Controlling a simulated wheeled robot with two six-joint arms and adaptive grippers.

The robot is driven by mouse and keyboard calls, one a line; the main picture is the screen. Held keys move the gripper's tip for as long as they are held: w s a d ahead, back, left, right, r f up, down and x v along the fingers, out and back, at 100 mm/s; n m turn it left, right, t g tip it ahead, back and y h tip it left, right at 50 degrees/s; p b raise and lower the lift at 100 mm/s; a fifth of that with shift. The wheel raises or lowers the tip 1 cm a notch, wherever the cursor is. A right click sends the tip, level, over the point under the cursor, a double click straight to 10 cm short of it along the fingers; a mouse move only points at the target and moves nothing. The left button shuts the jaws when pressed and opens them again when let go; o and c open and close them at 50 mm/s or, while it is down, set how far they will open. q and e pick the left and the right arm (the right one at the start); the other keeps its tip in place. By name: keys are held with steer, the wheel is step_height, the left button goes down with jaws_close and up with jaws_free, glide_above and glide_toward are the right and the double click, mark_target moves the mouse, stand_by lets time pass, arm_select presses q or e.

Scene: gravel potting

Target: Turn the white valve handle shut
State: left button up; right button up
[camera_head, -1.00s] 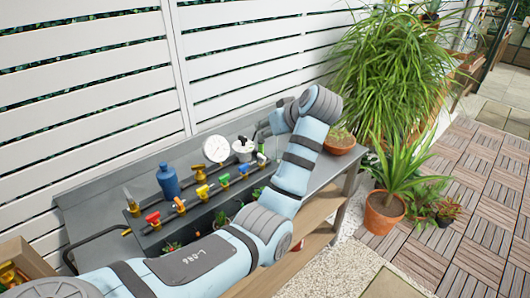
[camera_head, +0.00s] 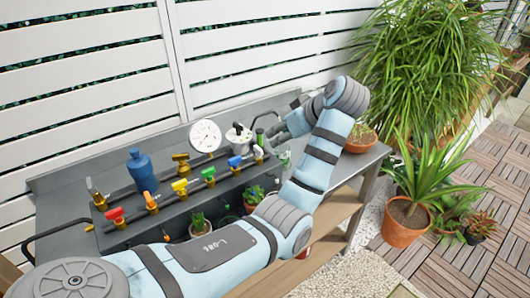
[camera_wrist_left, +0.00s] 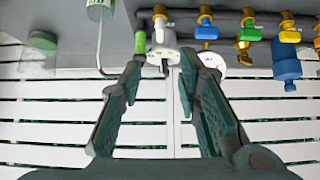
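The valve with the white handle (camera_head: 258,151) is at the right end of the front row of coloured valves on the bench. In the left wrist view the white handle (camera_wrist_left: 160,18) is at the top centre, beside the blue one. My left gripper (camera_wrist_left: 161,58) is open and empty, with a white fitting (camera_wrist_left: 164,46) showing between and beyond its fingertips. In the head view my left gripper (camera_head: 275,133) is just right of the white-handled valve, its fingertips partly hidden. I cannot tell whether it touches anything. My right gripper is not in view.
A gauge (camera_head: 205,136), blue bottle (camera_head: 141,170) and green-topped tube (camera_wrist_left: 140,42) stand close around the valves. The blue valve (camera_head: 235,161) is the near neighbour. Small potted plants (camera_head: 253,195) sit in front. A potted plant (camera_head: 361,138) is at the bench's right end.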

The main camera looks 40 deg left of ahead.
arm_select(q)
steer(key=b, duration=0.8)
glide_toward(258, 147)
steer(key=f, duration=0.1)
steer(key=b+x, duration=0.1)
steer(key=x, duration=0.6)
steer(key=shift+a+r, duration=0.1)
steer(key=shift+r, duration=0.1)
steer(key=shift+a+f, duration=0.3)
steer(key=shift+a, duration=0.05)
jaws_close()
